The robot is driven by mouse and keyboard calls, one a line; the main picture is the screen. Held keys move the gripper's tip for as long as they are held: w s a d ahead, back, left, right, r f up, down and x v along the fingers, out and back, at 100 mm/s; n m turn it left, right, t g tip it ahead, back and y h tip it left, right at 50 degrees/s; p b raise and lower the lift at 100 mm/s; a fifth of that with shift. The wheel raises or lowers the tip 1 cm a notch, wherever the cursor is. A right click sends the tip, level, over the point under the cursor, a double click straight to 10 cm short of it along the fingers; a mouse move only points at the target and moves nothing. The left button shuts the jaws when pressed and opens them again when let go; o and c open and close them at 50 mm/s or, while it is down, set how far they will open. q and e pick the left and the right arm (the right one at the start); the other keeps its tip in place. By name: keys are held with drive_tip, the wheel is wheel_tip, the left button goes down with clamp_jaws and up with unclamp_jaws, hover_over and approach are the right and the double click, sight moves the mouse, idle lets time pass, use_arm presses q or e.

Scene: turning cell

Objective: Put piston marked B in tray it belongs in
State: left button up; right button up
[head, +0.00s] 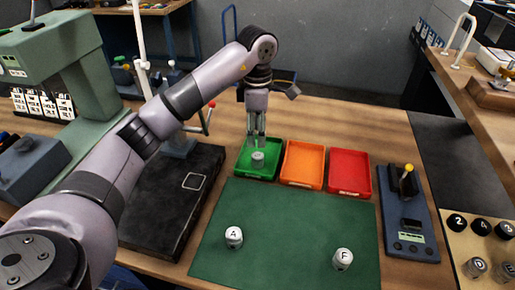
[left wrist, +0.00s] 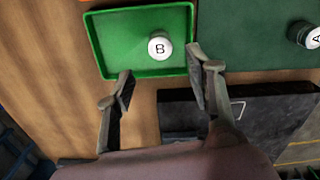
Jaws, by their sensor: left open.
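The piston marked B (head: 258,156) is a small pale cylinder standing upright in the green tray (head: 243,165). In the left wrist view the piston's white top with the letter B (left wrist: 160,47) faces up, near one side of the green tray (left wrist: 97,45). My left gripper (head: 259,142) is above the green tray; its fingers (left wrist: 160,85) are spread and empty, apart from the piston. An orange tray (head: 303,163) and a red tray (head: 350,172) stand to the right of the green one. My right gripper is not in view.
Piston A (head: 234,237) and piston F (head: 343,259) stand on the green mat (head: 285,225). A blue gauge device (head: 408,220) stands right of the trays. A black plate (head: 170,200) lies left of the mat.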

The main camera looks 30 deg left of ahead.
use_arm(q)
drive_tip(key=shift+r, duration=1.2)
drive_tip(key=shift+r, duration=0.1)
